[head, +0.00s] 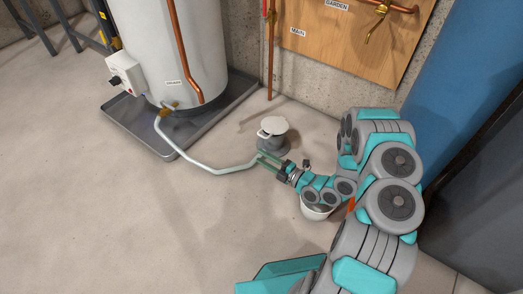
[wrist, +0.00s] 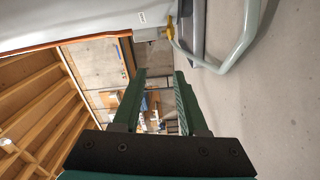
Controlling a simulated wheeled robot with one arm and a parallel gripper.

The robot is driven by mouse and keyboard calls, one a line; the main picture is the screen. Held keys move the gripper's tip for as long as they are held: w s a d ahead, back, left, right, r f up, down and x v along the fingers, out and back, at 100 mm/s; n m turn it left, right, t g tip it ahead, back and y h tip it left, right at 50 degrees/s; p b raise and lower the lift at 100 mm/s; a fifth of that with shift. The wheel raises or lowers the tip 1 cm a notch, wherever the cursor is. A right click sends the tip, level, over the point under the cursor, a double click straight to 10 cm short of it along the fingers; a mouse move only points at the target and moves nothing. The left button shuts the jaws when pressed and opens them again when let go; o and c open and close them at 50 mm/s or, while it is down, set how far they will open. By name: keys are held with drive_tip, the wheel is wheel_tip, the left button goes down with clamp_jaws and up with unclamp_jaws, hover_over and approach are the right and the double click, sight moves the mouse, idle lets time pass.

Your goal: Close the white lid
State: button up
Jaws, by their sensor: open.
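A round white lid (head: 274,125) with a small tab on its left is on top of a short grey cylinder (head: 271,144) on the floor, in the head view. I cannot tell whether it sits flush or is tilted. My gripper (head: 260,158) is low over the floor, just in front of the cylinder, with its green fingers pointing left. In the wrist view my gripper (wrist: 158,74) is open, with nothing between the fingers. The lid cannot be made out there.
A white water heater (head: 168,45) stands in a grey drip tray (head: 190,146). A pale pipe (head: 212,168) runs from it to near my fingertips. A white rounded object (head: 316,212) is partly hidden under my arm. A blue tank (head: 455,75) stands right. Floor at left is clear.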

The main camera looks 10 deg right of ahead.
drive_tip(key=shift+s, duration=0.35)
drive_tip(key=shift+c, duration=0.4)
